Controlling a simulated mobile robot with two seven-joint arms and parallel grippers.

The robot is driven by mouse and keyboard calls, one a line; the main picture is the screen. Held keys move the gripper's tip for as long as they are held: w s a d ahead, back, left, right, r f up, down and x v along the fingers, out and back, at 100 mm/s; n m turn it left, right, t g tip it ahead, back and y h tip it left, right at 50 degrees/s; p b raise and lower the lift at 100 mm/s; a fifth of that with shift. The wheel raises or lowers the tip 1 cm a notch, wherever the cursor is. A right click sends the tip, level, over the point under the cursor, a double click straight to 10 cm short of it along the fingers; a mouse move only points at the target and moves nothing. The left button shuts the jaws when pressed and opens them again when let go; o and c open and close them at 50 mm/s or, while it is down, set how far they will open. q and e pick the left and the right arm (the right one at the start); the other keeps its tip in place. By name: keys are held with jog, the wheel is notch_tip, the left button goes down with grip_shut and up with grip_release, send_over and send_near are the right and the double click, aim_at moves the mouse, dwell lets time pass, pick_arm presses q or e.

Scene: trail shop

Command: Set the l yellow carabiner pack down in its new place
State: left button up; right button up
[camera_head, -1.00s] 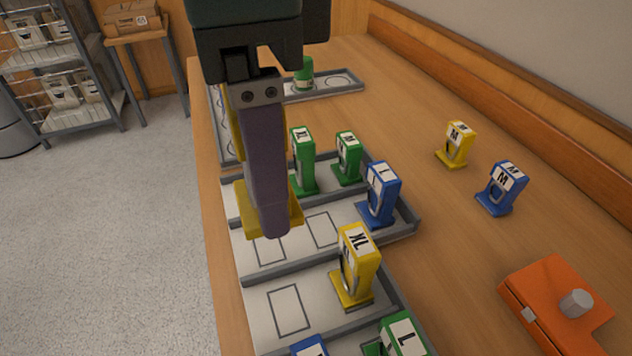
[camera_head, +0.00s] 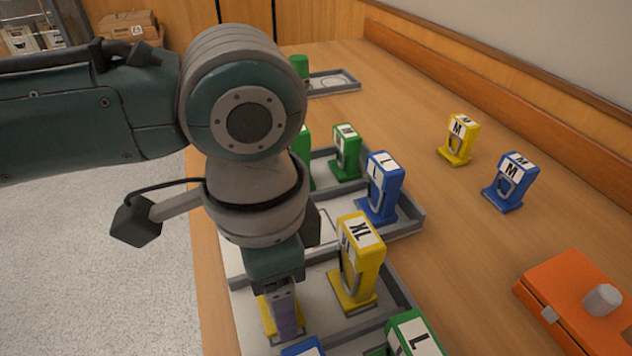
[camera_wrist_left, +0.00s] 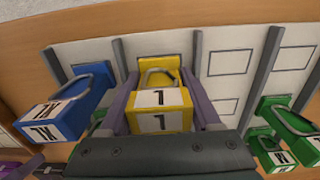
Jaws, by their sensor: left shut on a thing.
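The L yellow carabiner pack (camera_wrist_left: 160,98) is upright between my left gripper's fingers (camera_wrist_left: 163,105) in the left wrist view. In the head view its yellow base (camera_head: 268,318) shows beside the finger of my left gripper (camera_head: 284,315), low over the tray's near compartment, left of the yellow XL pack (camera_head: 357,262). My left gripper is shut on the pack. The pack stands between two grey dividers of the tray (camera_wrist_left: 197,50). I cannot tell whether its base touches the tray floor. My arm hides part of the tray. My right gripper is not in view.
A blue L pack (camera_head: 380,187) and a green M pack (camera_head: 346,150) stand in farther compartments. A green L pack (camera_head: 412,335) and a blue pack (camera_wrist_left: 62,112) stand nearer. Yellow M (camera_head: 458,138) and blue M (camera_head: 510,180) packs and an orange box (camera_head: 565,300) are on the counter.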

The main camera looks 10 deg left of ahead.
pick_arm(q)
jog(key=shift+f, duration=0.35)
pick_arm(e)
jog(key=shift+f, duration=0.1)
pick_arm(q)
jog(key=shift+f, duration=0.15)
jog(key=o, duration=1.2)
notch_tip(320, 180, up, 12)
jog(key=p, duration=0.3)
jog(key=shift+r, duration=0.2)
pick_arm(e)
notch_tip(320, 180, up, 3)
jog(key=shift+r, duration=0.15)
